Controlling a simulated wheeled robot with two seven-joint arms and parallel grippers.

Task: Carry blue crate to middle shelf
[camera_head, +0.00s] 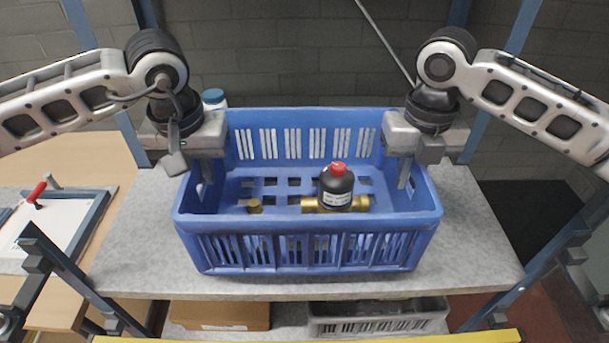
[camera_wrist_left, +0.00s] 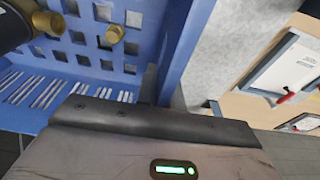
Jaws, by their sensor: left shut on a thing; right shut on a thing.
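The blue crate (camera_head: 305,258) stands upright on, or just above, a grey shelf board in the head view; I cannot tell if it touches. A black valve part with a red cap (camera_head: 337,187) and brass fittings (camera_head: 255,205) lie inside it. My left gripper (camera_head: 207,170) is shut on the crate's left side wall. My right gripper (camera_head: 404,172) is shut on its right side wall. In the left wrist view the blue crate (camera_wrist_left: 190,40) runs up past my left gripper (camera_wrist_left: 150,100), and its fingertips are mostly hidden.
The grey shelf board (camera_head: 470,240) has free room left and right of the crate. Below are a cardboard box (camera_head: 220,315) and a grey crate (camera_head: 380,318). Blue rack posts flank the shelf. A wooden table (camera_head: 75,160) with a white board (camera_head: 45,235) is at left. A blue-capped bottle (camera_head: 213,98) stands behind.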

